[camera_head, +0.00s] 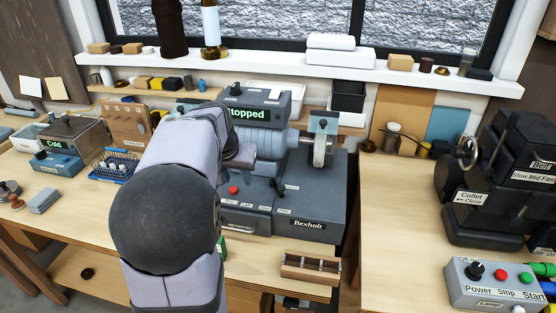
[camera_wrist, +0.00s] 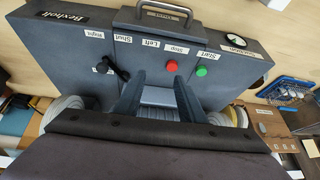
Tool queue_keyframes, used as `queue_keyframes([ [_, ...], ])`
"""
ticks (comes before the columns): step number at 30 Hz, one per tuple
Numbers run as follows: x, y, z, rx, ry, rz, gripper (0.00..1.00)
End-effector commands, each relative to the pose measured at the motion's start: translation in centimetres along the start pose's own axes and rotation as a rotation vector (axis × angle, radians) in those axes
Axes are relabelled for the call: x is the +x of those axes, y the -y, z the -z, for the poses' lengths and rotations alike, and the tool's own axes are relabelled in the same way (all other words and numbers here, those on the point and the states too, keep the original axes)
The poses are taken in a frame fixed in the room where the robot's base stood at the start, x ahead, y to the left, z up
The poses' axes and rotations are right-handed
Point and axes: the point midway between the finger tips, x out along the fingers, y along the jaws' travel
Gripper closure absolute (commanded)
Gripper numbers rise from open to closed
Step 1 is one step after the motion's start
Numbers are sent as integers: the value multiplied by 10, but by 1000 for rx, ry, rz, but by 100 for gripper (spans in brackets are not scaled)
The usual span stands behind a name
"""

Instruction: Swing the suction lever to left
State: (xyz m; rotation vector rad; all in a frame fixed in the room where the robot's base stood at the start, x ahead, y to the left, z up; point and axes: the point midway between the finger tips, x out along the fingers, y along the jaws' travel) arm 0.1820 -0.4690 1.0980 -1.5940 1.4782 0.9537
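The suction lever (camera_head: 278,187) is a small black handle on the sloped front of the grey-blue machine (camera_head: 318,205) marked Bexholt. In the wrist view, upside down, the black lever (camera_wrist: 116,67) sits below the labels Right, Shut and Left. Which label it is set to I cannot tell for sure. My gripper (camera_wrist: 158,88) is open, its two dark fingers apart with a grey ribbed machine part showing between them. The lever is just to the left of the fingers in that view, apart from them. In the head view my arm hides most of my gripper (camera_head: 240,155).
A red button (camera_wrist: 172,66) and a green button (camera_wrist: 201,71) sit beside the lever on the panel. A white wheel (camera_head: 320,150) stands on the machine's right side. A screen (camera_head: 249,113) on top reads Stopped. A wooden tray (camera_head: 310,268) lies in front.

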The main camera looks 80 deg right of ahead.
Motion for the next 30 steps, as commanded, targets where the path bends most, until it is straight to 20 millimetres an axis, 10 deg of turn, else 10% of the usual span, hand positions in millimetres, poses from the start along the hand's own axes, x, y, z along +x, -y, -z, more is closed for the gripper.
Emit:
queue_keyframes([
  [3, -17, -56, 19, 106, 32, -70, 64],
  [9, -23, -99, 24, 185, 59, -122, 64],
  [30, 29, -110, 19, 193, 65, -128, 64],
])
